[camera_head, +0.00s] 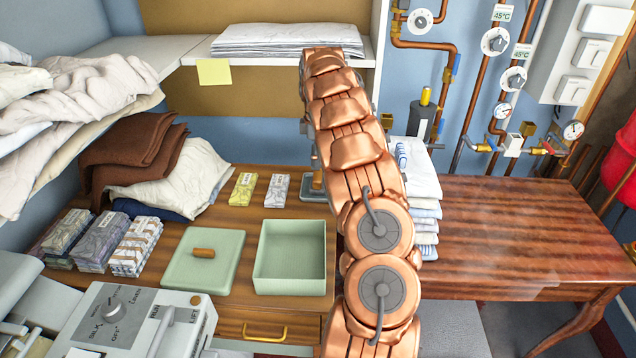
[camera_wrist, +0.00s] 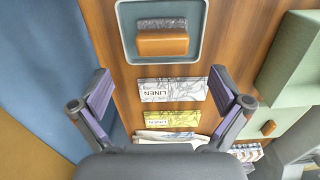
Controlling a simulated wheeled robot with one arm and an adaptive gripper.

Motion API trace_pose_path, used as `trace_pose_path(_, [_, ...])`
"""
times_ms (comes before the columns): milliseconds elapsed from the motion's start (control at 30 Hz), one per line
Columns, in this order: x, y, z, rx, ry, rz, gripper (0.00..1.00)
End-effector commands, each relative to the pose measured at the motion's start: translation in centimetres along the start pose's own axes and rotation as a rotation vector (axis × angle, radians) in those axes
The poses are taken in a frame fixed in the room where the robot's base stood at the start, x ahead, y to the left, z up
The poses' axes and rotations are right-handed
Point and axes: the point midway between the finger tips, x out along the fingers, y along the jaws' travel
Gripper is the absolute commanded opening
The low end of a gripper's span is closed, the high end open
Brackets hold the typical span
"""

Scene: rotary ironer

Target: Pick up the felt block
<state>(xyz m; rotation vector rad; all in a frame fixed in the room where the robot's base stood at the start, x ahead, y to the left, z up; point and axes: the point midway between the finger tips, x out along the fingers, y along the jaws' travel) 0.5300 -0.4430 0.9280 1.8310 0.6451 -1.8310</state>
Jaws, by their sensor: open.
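The felt block (camera_wrist: 162,38), with a grey felt strip along an orange-brown wooden body, lies in a shallow blue-grey tray (camera_wrist: 126,45) at the top of the wrist view. In the head view my arm partly hides the block (camera_head: 317,180) and its tray (camera_head: 312,196) on the wooden table. My gripper (camera_wrist: 160,88) is open and empty, its two purple-padded fingers spread wide to either side. The block appears beyond the fingertips, near the middle line between them.
Linen packets, white (camera_head: 276,190) and yellow (camera_head: 243,189), lie beside the tray. A green open box (camera_head: 290,256) and its knobbed lid (camera_head: 203,260) are nearer. A folded linen stack (camera_head: 425,205) stands right of my arm. A shelf (camera_head: 190,50) is above. The right tabletop (camera_head: 520,225) is clear.

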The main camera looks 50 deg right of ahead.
Motion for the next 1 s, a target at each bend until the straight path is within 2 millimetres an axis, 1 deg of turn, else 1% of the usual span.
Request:
trace_pose_path(200, [1.9,-0.1,0.1,0.002,0.000,-0.002,1.00])
trace_pose_path(367, [2.7,-0.2,0.2,0.003,-0.002,-0.003,1.00])
trace_pose_path(433, [3.3,-0.2,0.3,0.004,-0.001,-0.001,1.00])
trace_pose_path(700, [6.6,-0.3,0.2,0.002,0.000,0.001,1.00])
trace_pose_path(800, [7.1,-0.3,0.2,0.002,0.001,0.001,1.00])
trace_pose_path(967, [7.1,-0.3,0.2,0.002,0.000,0.001,1.00])
trace_pose_path(1000, [7.1,-0.3,0.2,0.002,0.000,0.001,0.96])
